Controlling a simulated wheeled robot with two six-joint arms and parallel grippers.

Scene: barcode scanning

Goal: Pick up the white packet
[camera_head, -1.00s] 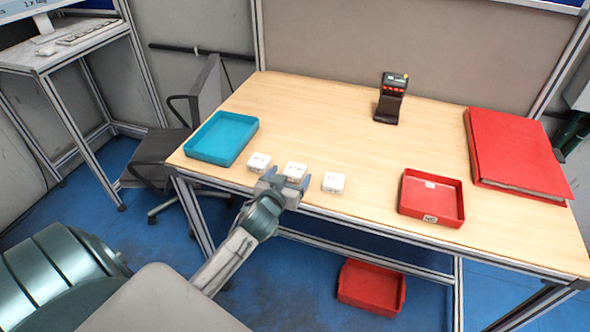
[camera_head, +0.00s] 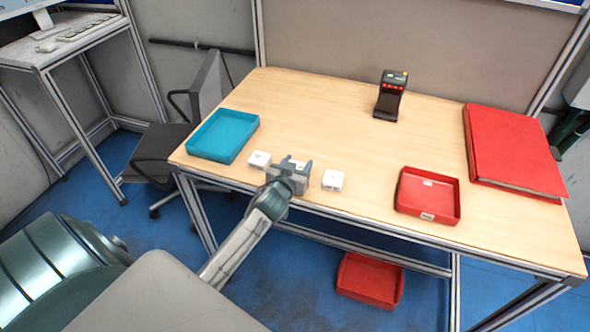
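Three small white packets stand in a row near the table's front edge in the head view: a left one (camera_head: 260,160), a middle one (camera_head: 299,162) and a right one (camera_head: 333,180). My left gripper (camera_head: 294,165) is at the middle packet, one finger on each side of it. The gripper body hides most of that packet, and I cannot tell whether the fingers touch it. The left and right packets stand apart from the gripper. My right gripper is not in view.
A teal tray (camera_head: 200,154) is at the table's left and a red tray (camera_head: 404,208) at the right. A red binder (camera_head: 515,150) lies at the far right. A dark scanner (camera_head: 390,97) stands at the back. The table's middle (camera_head: 330,125) is clear. A red bin (camera_head: 372,278) is below.

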